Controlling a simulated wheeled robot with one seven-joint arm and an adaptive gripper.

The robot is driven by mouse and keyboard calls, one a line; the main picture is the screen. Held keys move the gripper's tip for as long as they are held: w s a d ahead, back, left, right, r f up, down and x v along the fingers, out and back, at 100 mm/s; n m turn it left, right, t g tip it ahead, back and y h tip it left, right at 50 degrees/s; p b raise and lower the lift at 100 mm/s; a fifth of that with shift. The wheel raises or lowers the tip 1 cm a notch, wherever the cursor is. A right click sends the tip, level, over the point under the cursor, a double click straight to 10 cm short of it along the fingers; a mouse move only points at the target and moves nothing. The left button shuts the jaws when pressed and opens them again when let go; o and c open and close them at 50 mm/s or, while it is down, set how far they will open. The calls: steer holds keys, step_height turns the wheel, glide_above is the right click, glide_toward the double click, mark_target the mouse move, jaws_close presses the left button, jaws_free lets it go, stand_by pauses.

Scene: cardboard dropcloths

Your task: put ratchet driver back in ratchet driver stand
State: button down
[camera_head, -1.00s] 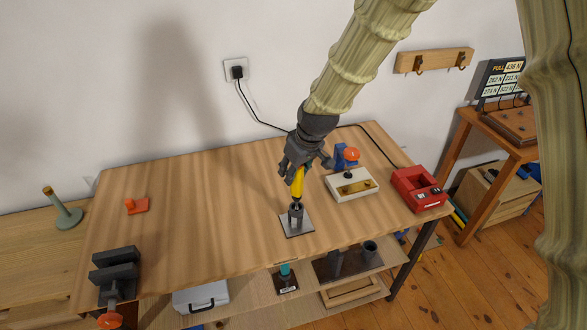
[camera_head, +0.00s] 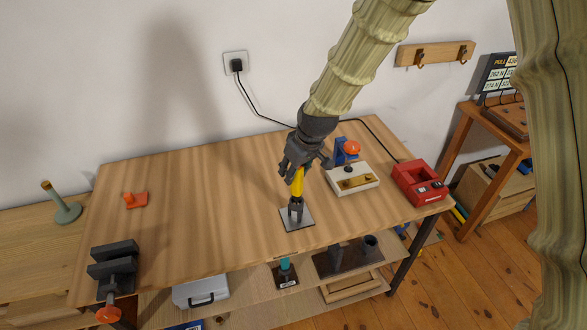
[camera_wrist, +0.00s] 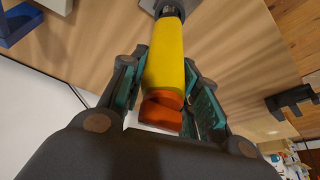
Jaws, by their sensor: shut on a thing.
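The ratchet driver (camera_head: 297,182) has a yellow handle and points down. Its lower end is in or right at the dark socket of the ratchet driver stand (camera_head: 306,221), a flat grey plate on the workbench. I cannot tell how deep it sits. My gripper (camera_head: 296,172) is shut on the yellow handle from above. In the wrist view, the handle (camera_wrist: 166,55) with its orange end lies between the teal-padded fingers of my gripper (camera_wrist: 165,95). The stand's plate edge (camera_wrist: 147,5) shows at the top there.
On the workbench (camera_head: 200,200), a white box with a gold plate (camera_head: 340,185), a blue clamp with an orange knob (camera_head: 347,150) and a red case (camera_head: 418,183) stand right. A dark vise (camera_head: 115,265) is at front left.

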steer(key=shift+f+b, duration=0.55)
steer(key=shift+f, duration=0.75)
steer(key=c, duration=1)
jaws_free()
steer(key=shift+o, duration=0.2)
steer(key=shift+r, duration=0.1)
steer(key=v, duration=1.1)
steer(key=shift+r, duration=0.35)
steer(key=shift+s+d, duration=0.2)
